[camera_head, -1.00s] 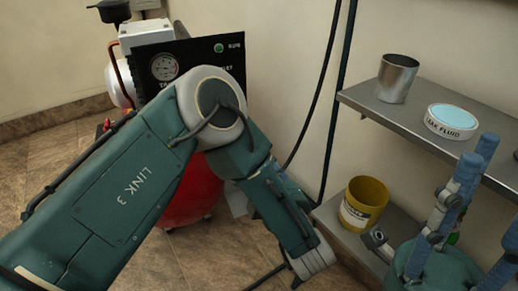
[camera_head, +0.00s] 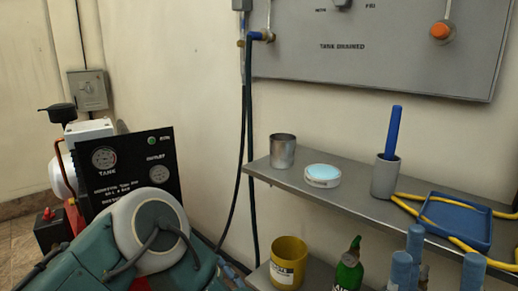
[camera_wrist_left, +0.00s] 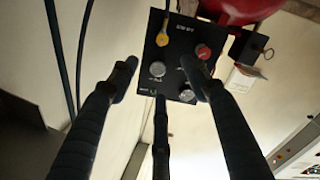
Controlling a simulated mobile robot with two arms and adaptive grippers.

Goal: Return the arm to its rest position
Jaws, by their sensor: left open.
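My left arm (camera_head: 150,232) comes in low at the left of the head view, its big white-ringed joint in front of the compressor. The left gripper is out of sight there. In the left wrist view my left gripper (camera_wrist_left: 160,82) is open, its dark fingers spread and empty before a black panel with knobs (camera_wrist_left: 178,58). I cannot tell the gap between them. My right gripper (camera_head: 432,262) shows at the bottom right of the head view, fingers pointing up and apart, with nothing seen between them. Its palm is below the frame.
A steel shelf (camera_head: 300,183) holds a metal cup (camera_head: 283,152), a round tin (camera_head: 322,175), a grey holder with a blue stick (camera_head: 385,176) and a blue tray (camera_head: 455,222). Below are a yellow pot (camera_head: 288,262) and green bottle (camera_head: 348,268). The compressor panel (camera_head: 125,168) stands left.

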